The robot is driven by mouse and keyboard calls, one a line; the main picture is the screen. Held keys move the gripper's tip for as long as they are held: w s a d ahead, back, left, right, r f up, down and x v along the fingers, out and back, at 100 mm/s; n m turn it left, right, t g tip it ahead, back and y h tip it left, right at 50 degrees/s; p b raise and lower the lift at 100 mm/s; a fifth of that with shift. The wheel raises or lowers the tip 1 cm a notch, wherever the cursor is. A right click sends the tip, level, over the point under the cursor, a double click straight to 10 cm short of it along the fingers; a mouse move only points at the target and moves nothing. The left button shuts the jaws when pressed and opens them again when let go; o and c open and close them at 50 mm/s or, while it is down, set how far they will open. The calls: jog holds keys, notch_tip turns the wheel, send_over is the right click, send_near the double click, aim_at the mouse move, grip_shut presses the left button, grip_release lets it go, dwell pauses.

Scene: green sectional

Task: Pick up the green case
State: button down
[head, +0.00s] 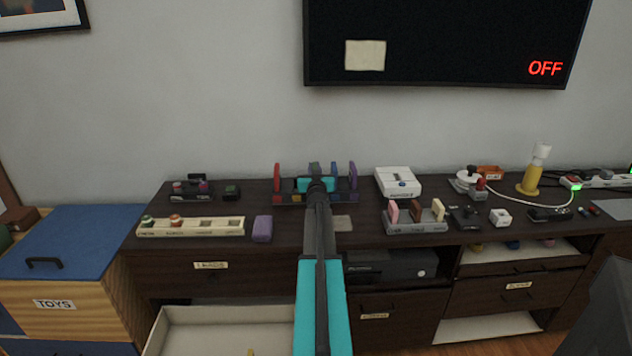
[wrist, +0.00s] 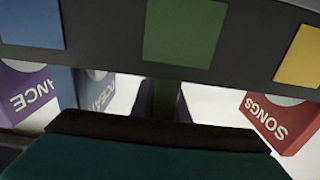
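A dark green upright strip, likely the green case (wrist: 166,96), stands below the rack's green square in the wrist view. Dark finger-like shapes lie close on both sides of it. Whether they press on it is not clear. The rack (wrist: 235,45) carries blue, green and yellow squares. In the head view my teal and black arm reaches to the rack (head: 287,198) at the back of the dresser. My gripper (wrist: 166,108) is at the rack's middle, and the arm hides its fingers in the head view.
A red case (wrist: 282,122), a blue case (wrist: 92,90) and a purple case (wrist: 28,92) flank the gripper. A purple block (head: 262,229), a cream tray (head: 192,233) and a white box (head: 398,182) stand nearby. An open drawer (head: 170,340) juts out below.

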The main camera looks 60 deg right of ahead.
jog(key=shift+r, duration=0.15)
jog(key=shift+r+p, duration=3.1)
jog(key=shift+r, duration=1.8)
